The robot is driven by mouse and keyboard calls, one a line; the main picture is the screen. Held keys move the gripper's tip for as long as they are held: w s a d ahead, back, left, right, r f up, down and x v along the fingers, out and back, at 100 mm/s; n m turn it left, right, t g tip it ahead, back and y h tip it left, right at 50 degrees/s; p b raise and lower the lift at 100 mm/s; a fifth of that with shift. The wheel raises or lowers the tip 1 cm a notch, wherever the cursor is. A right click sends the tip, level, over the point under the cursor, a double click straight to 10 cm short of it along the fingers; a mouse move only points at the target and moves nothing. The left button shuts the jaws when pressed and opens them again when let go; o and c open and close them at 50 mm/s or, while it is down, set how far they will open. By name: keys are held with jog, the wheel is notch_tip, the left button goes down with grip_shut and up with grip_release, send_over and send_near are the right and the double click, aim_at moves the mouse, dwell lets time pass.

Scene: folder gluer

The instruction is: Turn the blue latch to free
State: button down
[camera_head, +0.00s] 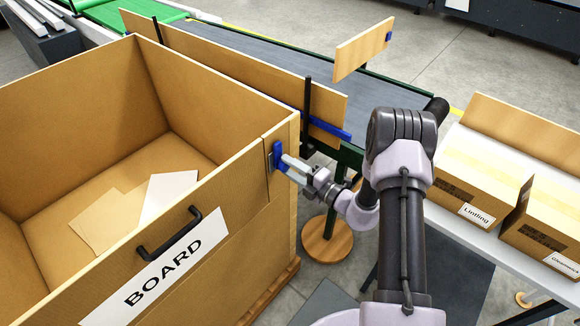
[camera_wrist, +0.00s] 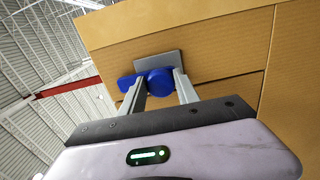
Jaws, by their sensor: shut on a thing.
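The blue latch (camera_head: 278,156) sits on a grey plate at the upper right corner of the BOARD crate (camera_head: 168,217), on its front face. In the wrist view the blue latch (camera_wrist: 158,82) shows a round hub with an arm reaching left, in front of the grey plate (camera_wrist: 158,62). My gripper (camera_head: 288,165) reaches the latch from the right. In the wrist view my gripper (camera_wrist: 160,88) has its two fingers on either side of the latch hub, shut on it. The fingertips partly hide the latch.
The open crate holds a few flat sheets (camera_head: 168,192) and has a black handle (camera_head: 183,233) on its front. A conveyor (camera_head: 250,62) with a board fence runs behind. Cartons (camera_head: 478,185) stand on a table at right. A round wooden stool-like disc (camera_head: 327,240) is below my arm.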

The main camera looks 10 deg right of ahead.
jog(key=c, duration=0.9)
grip_release()
jog(key=shift+c, duration=0.2)
jog(key=v, duration=1.7)
jog(key=shift+s, duration=0.15)
jog(key=shift+d, duration=0.1)
